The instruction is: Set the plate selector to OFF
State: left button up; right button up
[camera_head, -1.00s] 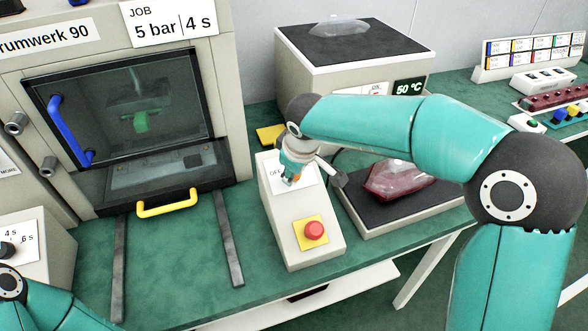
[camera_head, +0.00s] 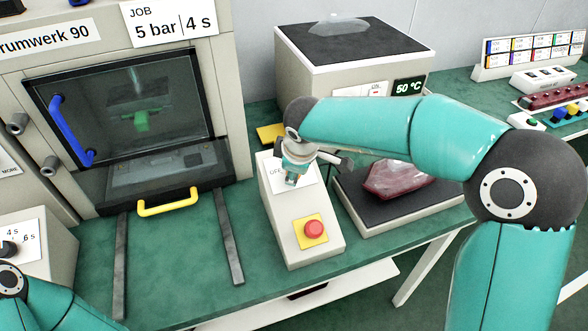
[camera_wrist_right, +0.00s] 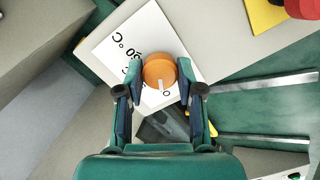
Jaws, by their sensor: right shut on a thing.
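The plate selector is an orange round knob (camera_wrist_right: 157,72) with a white pointer mark, on a white label (camera_wrist_right: 125,50) with "°C" lettering. In the right wrist view the pointer mark is toward the picture's bottom, close to a letter that looks like the O of OFF. My right gripper (camera_wrist_right: 158,77) is shut on the knob, one finger on each side. In the head view my right gripper (camera_head: 291,180) is over the label of the sloped control box (camera_head: 284,226) and mostly hides the knob. My left gripper is out of view.
A red button (camera_head: 314,229) on a yellow square sits lower on the same box. A press with a yellow handle (camera_head: 167,202) stands to the left. A dark plate with a red clear piece (camera_head: 392,181) lies to the right, and a box reading 50 °C (camera_head: 345,72) stands behind.

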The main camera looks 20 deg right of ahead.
jog(key=o, duration=1.2)
jog(key=shift+c, duration=0.2)
jog(key=v, duration=1.2)
jog(key=shift+w, duration=0.1)
